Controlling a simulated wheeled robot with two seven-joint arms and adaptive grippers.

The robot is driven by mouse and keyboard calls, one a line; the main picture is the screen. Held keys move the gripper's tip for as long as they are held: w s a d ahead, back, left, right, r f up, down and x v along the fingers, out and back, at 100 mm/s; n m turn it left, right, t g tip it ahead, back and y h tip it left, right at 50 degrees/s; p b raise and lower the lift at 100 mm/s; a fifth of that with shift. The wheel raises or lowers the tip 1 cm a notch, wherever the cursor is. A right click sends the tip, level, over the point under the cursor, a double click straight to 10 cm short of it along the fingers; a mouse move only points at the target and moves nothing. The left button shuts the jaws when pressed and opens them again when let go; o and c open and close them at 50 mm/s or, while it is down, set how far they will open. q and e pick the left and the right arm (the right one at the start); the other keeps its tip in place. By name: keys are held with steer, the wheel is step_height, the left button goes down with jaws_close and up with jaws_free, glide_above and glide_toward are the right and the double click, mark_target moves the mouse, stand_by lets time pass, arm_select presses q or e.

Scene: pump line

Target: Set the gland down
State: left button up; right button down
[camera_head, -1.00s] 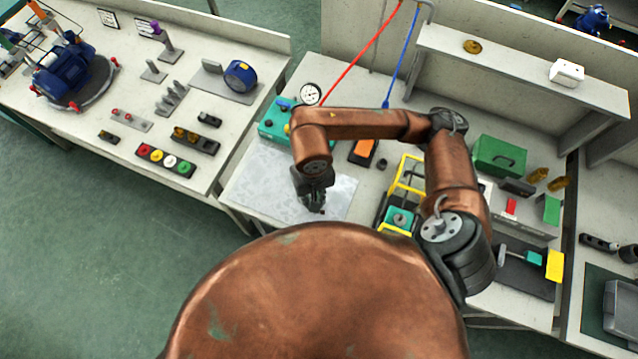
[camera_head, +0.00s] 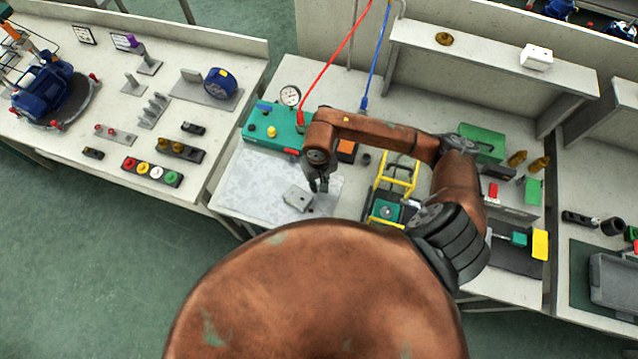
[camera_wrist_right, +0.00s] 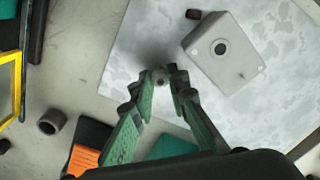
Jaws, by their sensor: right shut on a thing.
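My right gripper (camera_head: 318,186) hangs over the mottled pale sheet (camera_head: 249,184) on the bench, beside a grey block. In the right wrist view its green fingers (camera_wrist_right: 170,84) are nearly together on a small grey rounded piece (camera_wrist_right: 160,76), which I take to be the gland. The fingers hide most of it. The grey block (camera_wrist_right: 222,52), with a round hole in its top, lies on the sheet and apart from the fingertips; it also shows in the head view (camera_head: 297,198). My left gripper is not in view.
A small dark red piece (camera_wrist_right: 193,14) lies near the block. A teal box (camera_head: 272,128) with a gauge (camera_head: 290,96) stands behind. A yellow-framed stand (camera_head: 397,172) and a dark ring (camera_wrist_right: 52,122) are nearby. The sheet's left part is clear.

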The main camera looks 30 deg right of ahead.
steer(key=shift+f, duration=0.2)
steer(key=c, duration=1.9)
jaws_free()
steer(key=shift+w+r, duration=0.1)
steer(key=shift+r, duration=0.4)
step_height(320, 180, up, 11)
steer(key=shift+r+b, duration=0.2)
steer(key=shift+b, duration=0.15)
